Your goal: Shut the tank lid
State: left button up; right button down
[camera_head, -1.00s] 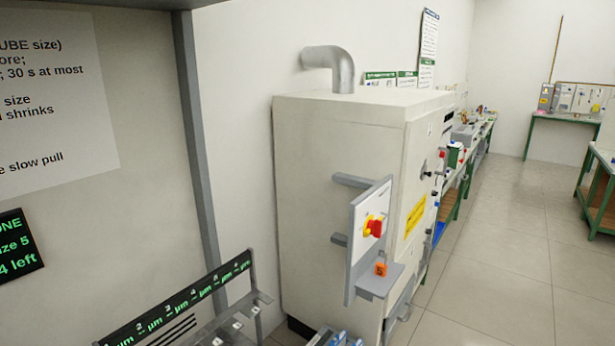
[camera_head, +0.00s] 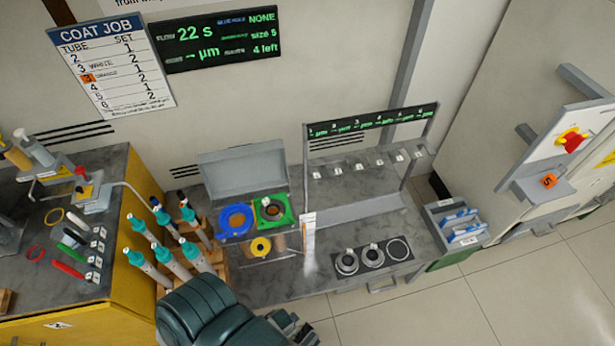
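The tank lid appears to be the grey panel (camera_head: 243,172) standing open, tilted back behind a low tank-like unit (camera_head: 262,260) on the bench. In front of the panel are a blue ring (camera_head: 237,219), a green square piece (camera_head: 272,211) with an orange-brown opening, and a yellow ring (camera_head: 261,246). My dark green arm enters at the bottom edge, left of centre, and seems to be the left one. Its gripper (camera_head: 292,328) is partly cut off, below the unit and apart from the lid; its fingers are not clear. My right gripper is not in view.
Teal-capped tubes (camera_head: 165,245) stand close left of the unit. A grey rack (camera_head: 370,165) stands to its right, with dark round holders (camera_head: 372,255) in front. A yellow cabinet (camera_head: 135,265) is at the left, and a large cabinet (camera_head: 520,110) at the right. Floor is clear lower right.

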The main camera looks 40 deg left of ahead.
aim_at(248, 168)
jog(key=u, duration=1.75)
